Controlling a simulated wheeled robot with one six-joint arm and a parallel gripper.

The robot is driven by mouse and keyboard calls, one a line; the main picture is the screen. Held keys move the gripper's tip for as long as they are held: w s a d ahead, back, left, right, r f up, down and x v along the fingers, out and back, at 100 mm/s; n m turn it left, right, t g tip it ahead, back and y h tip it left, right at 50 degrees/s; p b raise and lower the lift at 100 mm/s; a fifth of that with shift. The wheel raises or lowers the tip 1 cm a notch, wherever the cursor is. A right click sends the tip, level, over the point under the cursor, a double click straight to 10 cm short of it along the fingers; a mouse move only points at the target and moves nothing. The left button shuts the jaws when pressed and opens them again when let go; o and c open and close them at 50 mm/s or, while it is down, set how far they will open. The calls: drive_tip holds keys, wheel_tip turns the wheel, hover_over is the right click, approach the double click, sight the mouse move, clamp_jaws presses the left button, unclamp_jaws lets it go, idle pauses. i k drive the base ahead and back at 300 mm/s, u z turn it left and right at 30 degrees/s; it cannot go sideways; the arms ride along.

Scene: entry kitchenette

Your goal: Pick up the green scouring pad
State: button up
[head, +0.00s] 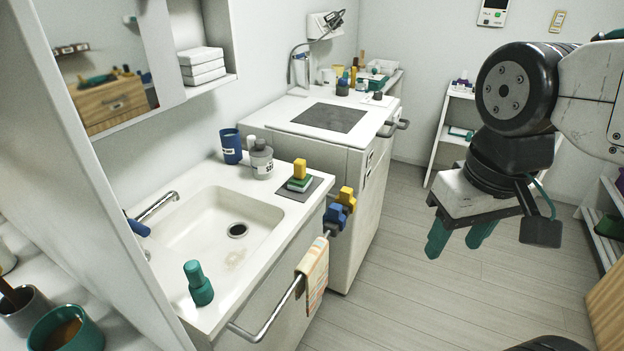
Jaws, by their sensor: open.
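A green scouring pad (299,184) seems to lie on a dark grey mat (314,189) on the sink counter, right of the basin. A small yellow block (300,168) sits on or just behind it, with a whitish layer between; the exact stacking is too small to tell. My gripper (459,240) is open and empty, its teal fingers pointing down. It hangs over the floor to the right of the counter, well apart from the pad.
A blue cup (231,146) and a grey bottle (262,160) stand left of the mat. The floor (430,300) is clear.

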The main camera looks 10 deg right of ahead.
sight(302, 181)
drive_tip(key=u, duration=0.15)
drive_tip(key=k, duration=0.4)
drive_tip(key=z, duration=1.25)
drive_tip(key=i, duration=1.4)
drive_tip(key=u, duration=0.85)
drive_tip(key=i, duration=0.7)
drive_tip(key=u, duration=0.75)
